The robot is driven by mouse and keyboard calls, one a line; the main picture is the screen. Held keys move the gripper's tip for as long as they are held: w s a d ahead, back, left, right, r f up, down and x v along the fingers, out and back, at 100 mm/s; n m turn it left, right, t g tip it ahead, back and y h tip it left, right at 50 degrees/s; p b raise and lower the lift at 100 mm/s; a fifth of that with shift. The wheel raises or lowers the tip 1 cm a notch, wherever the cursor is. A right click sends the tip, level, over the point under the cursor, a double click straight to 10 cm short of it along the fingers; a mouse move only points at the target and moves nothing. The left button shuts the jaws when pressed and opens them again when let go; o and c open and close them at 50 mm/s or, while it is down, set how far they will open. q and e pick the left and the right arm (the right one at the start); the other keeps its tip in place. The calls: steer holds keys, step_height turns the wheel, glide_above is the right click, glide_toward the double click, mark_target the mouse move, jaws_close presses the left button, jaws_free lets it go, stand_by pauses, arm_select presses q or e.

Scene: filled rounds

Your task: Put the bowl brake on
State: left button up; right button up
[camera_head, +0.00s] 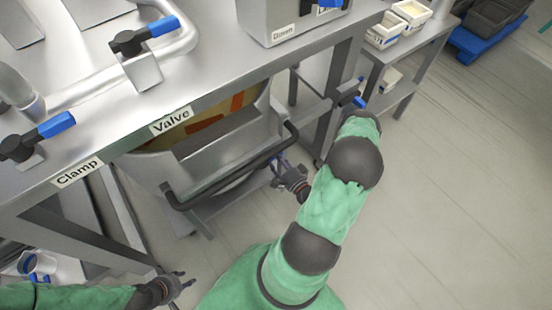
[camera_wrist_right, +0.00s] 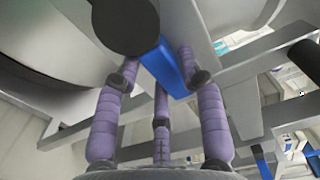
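The steel bowl (camera_head: 190,150), with yellow and orange inside, sits under the table on a wheeled frame with a black push handle (camera_head: 225,178). My right gripper (camera_head: 279,166) is low beside the handle's right end, partly small and hard to read in the head view. In the right wrist view its purple fingers (camera_wrist_right: 160,75) are spread around a blue lever (camera_wrist_right: 163,66), seemingly the brake. The lever is between the fingertips; whether any finger touches it I cannot tell. My left gripper (camera_head: 183,282) is open and empty at the lower left, away from the bowl.
The steel table (camera_head: 215,85) above carries blue-tipped handles and "Clamp" (camera_head: 77,173) and "Valve" (camera_head: 171,121) labels. Another blue lever (camera_head: 359,101) is by the table's right leg. A side shelf holds white tubs (camera_head: 411,12).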

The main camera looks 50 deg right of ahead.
steer(key=shift+o, duration=0.7)
steer(key=shift+s, duration=0.1)
steer(key=v, duration=1.1)
steer(key=shift+s+a, duration=0.2)
steer(key=shift+s, duration=0.2)
